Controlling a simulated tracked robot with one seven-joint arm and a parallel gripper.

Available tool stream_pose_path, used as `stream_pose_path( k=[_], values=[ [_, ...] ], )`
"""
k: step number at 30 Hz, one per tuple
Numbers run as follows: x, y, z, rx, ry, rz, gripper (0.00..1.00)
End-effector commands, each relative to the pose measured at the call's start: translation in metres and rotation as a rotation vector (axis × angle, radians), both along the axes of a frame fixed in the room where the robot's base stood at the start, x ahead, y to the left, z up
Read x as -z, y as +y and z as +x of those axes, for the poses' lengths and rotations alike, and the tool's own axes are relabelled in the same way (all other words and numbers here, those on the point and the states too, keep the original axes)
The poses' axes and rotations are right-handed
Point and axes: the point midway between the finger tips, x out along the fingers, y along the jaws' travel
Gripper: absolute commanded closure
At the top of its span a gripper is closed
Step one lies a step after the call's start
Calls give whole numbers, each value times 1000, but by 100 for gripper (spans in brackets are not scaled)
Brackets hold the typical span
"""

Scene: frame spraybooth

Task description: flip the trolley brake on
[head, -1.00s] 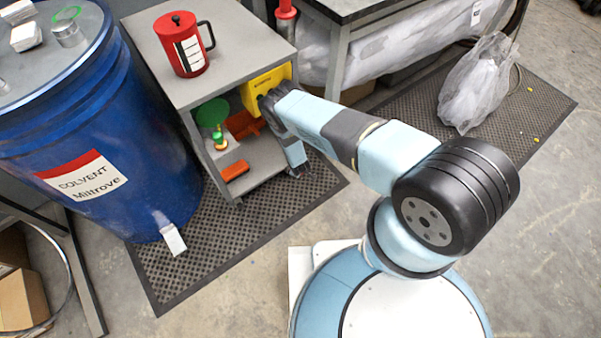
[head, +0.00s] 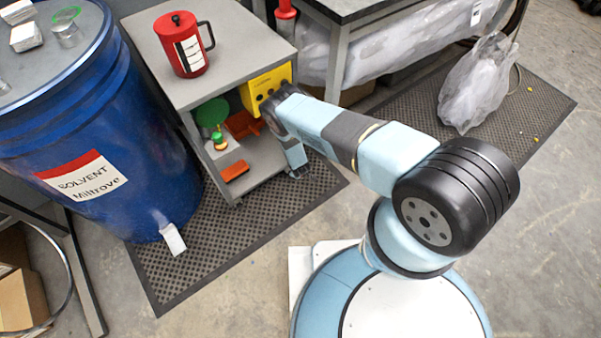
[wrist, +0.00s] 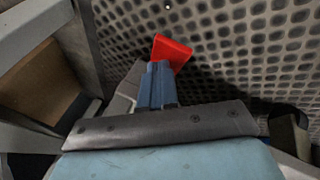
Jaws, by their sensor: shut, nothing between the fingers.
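The grey trolley (head: 231,61) stands on the black mat in the head view. In the wrist view a red tab (wrist: 172,51), which looks like the brake pedal, sticks out over the perforated mat, just beyond my fingertips. My gripper (wrist: 159,66) is shut and empty, and its blue fingers overlap the tab's lower edge in the picture. I cannot tell whether they touch it. In the head view my gripper (head: 297,171) is low by the trolley's right front corner. The tab and the caster there are hidden behind my arm.
The trolley's top holds a red jug (head: 186,47). Its lower levels hold a yellow box (head: 262,85), a green disc (head: 212,112) and an orange-red block (head: 235,171). A blue solvent drum (head: 85,130) stands left. A clear bag (head: 474,83) lies right. Mat in front is free.

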Motion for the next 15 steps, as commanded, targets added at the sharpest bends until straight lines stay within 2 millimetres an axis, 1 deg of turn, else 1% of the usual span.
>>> stream_pose_path(
  k=[15],
  values=[
    [5,-2,-2,1,2,-1,100]
  ],
)
